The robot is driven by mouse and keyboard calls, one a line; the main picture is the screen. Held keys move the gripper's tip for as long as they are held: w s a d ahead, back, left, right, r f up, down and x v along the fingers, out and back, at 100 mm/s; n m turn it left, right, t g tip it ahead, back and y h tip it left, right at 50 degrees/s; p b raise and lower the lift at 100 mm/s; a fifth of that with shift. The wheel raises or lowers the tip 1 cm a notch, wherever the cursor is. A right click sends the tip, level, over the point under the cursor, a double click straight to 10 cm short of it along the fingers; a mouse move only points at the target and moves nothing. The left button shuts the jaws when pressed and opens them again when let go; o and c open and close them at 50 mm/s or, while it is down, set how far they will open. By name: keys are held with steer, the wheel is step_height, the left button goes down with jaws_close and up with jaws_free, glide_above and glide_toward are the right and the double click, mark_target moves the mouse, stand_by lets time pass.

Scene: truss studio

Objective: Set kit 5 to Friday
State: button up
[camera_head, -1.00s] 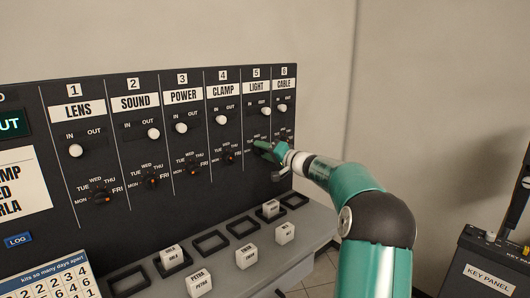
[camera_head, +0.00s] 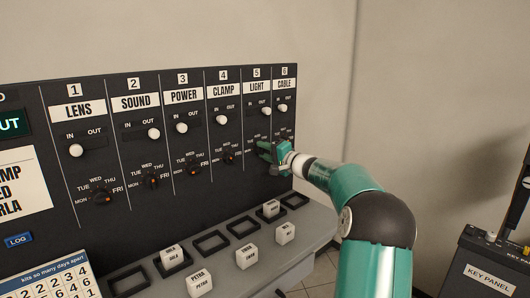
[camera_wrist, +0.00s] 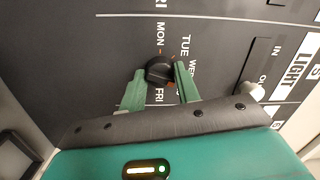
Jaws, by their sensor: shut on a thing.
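The black panel (camera_head: 190,185) has numbered columns. Column 5, LIGHT (camera_head: 257,88), has a white slide knob (camera_head: 266,111) on its OUT side. Below it, my gripper (camera_head: 264,150) covers most of that column's day dial in the head view. In the wrist view the round black dial (camera_wrist: 159,71) sits between the two green fingers of my gripper (camera_wrist: 160,74), which are shut on it. MON, TUE, part of WED and FRI show around the dial, turned sideways. Small orange marks show at its edge; I cannot tell which day it points to.
Dials for LENS (camera_head: 102,196), SOUND (camera_head: 151,181), POWER (camera_head: 194,167) and CLAMP (camera_head: 229,156) stand to the left. The CABLE column's slide knob (camera_head: 282,108) is close on the right. A grey ledge (camera_head: 300,240) with labelled blocks and black frames juts out below.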

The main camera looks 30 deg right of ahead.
steer(key=m+h, duration=0.1)
steer(key=m, duration=0.6)
steer(key=m+t, duration=0.1)
steer(key=m, duration=0.7)
steer(key=shift+f+h, duration=0.2)
steer(key=shift+h, duration=0.2)
steer(key=o, duration=1)
steer(key=shift+a+r, duration=0.1)
steer(key=shift+c, duration=0.2)
steer(key=s+d+f, duration=0.1)
steer(key=s+d, duration=0.1)
steer(key=s, duration=1.1)
steer(key=shift+s+f, duration=0.25)
steer(key=shift+s, duration=0.1)
